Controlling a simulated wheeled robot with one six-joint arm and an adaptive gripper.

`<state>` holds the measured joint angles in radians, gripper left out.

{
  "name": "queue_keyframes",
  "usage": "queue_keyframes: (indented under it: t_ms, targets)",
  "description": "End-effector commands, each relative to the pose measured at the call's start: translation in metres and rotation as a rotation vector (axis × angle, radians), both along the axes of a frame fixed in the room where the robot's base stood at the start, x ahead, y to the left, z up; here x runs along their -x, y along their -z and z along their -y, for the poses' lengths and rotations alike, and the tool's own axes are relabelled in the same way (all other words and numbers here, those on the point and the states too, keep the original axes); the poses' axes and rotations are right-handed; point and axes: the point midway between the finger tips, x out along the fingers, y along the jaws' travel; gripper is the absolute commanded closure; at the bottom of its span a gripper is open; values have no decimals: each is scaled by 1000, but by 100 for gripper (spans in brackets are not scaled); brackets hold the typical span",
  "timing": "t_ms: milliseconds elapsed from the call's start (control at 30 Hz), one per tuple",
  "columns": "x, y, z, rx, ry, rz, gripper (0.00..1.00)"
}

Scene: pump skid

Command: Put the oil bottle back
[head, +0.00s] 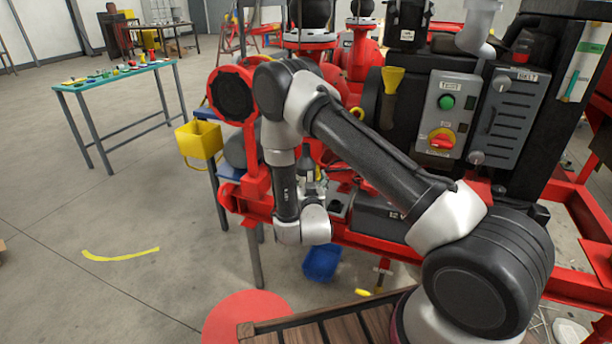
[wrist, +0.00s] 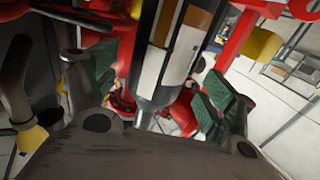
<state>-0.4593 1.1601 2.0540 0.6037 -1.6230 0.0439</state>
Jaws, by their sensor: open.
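A dark grey bottle (wrist: 172,55) with a white, tan and orange label, apparently the oil bottle, stands between the fingers in the wrist view. My gripper (wrist: 160,92) is open, with a green-padded finger on either side of it. The left pad shows a gap to the bottle; whether the right pad touches cannot be told. In the head view my gripper (head: 313,187) is low at the skid's front, partly hidden by my wrist, and a small grey shape there may be the bottle. The bottle's place of storage cannot be made out.
Red skid pipework and frame (head: 365,240) crowd around my wrist. A control box (head: 445,115) and a yellow funnel (head: 391,80) are at the right. A yellow bucket (head: 200,140) is left, a blue bin (head: 322,262) below. A green-topped table (head: 120,75) stands back left; floor between is mostly clear.

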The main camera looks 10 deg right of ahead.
Motion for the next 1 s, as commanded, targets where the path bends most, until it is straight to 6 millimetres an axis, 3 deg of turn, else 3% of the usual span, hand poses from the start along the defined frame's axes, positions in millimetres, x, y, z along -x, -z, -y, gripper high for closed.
queue_keyframes:
  t_ms: [233, 500, 667, 767, 867, 1000]
  targets:
    - [55, 0, -9, 3, -3, -2, 16]
    - [81, 0, -12, 1, 0, -1, 16]
    - [79, -3, -11, -8, 3, -7, 16]
    - [66, -15, -9, -50, 12, -47, 16]
    - [46, -37, -6, -127, 19, -130, 16]
    - [26, -81, 0, -236, -3, -287, 16]
